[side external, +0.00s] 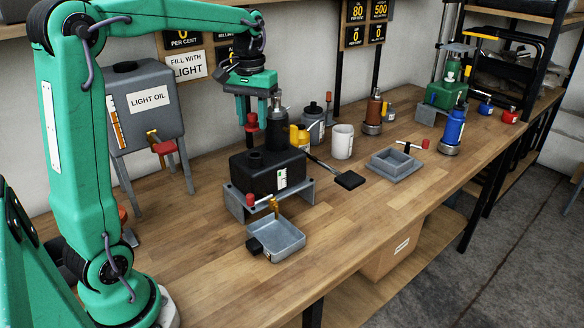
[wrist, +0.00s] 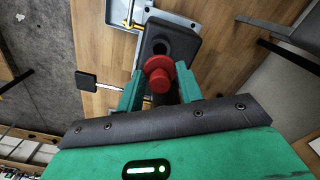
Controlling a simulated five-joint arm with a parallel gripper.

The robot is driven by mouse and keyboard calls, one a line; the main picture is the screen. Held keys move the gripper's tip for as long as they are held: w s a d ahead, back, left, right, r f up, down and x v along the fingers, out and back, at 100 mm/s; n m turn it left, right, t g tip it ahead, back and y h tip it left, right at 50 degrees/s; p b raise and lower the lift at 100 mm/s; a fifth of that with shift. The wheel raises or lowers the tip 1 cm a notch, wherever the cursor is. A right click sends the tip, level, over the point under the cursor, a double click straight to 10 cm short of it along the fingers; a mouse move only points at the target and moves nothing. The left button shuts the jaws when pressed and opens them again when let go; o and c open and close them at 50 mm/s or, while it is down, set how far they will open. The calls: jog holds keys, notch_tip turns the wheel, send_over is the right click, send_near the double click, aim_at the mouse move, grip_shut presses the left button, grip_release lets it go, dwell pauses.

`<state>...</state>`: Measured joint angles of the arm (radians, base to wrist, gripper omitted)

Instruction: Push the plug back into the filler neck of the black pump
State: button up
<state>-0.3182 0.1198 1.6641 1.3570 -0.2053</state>
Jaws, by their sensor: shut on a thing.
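The black pump (side external: 268,172) sits in a grey bracket on the wooden bench. Its filler neck (side external: 256,158) stands on top toward the left and is uncovered. In the wrist view the neck shows as a dark round opening (wrist: 160,46) in the black pump body (wrist: 186,38). My gripper (side external: 252,112) is shut on the red plug (side external: 251,126) and holds it above the pump, apart from the neck. In the wrist view the plug (wrist: 159,74) is between the two green fingers (wrist: 160,88), with the opening just beyond it.
A grey drip tray (side external: 275,238) stands in front of the pump. A black lever pad (side external: 350,180) sticks out to its right. Dark bottles, a yellow-topped can (side external: 299,138) and a white cup (side external: 342,141) stand close behind. The light oil tank (side external: 146,108) is at the left.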

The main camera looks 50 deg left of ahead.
jog(key=shift+f, duration=0.15)
jog(key=shift+f, duration=3.05)
jog(key=shift+f, duration=0.2)
dwell(0.5)
jog(key=o, duration=1.6)
jog(key=shift+r, duration=0.1)
jog(key=shift+r, duration=3.4)
